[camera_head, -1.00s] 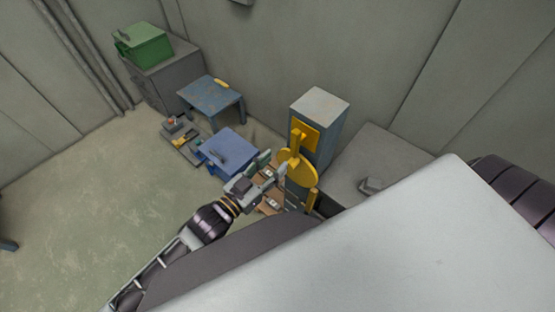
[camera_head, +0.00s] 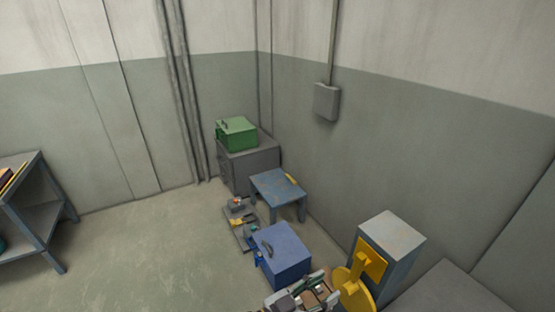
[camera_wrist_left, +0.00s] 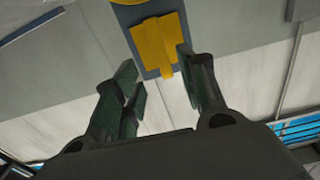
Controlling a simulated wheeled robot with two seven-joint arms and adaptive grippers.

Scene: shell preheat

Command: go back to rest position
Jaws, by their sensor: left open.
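My left gripper (camera_head: 312,288) shows at the bottom edge of the head view, beside the blue box and left of the yellow disc. In the left wrist view its two dark green-padded fingers (camera_wrist_left: 157,75) stand apart, with nothing held between them. The yellow part (camera_wrist_left: 158,45) on the blue-grey cabinet shows beyond the fingers. My right gripper is not in view.
The blue-grey cabinet (camera_head: 397,237) with a yellow disc (camera_head: 352,290) stands close to my left gripper. A blue box (camera_head: 284,256), a small blue table (camera_head: 276,186) and a green box (camera_head: 237,133) on a grey cabinet (camera_head: 250,165) are behind.

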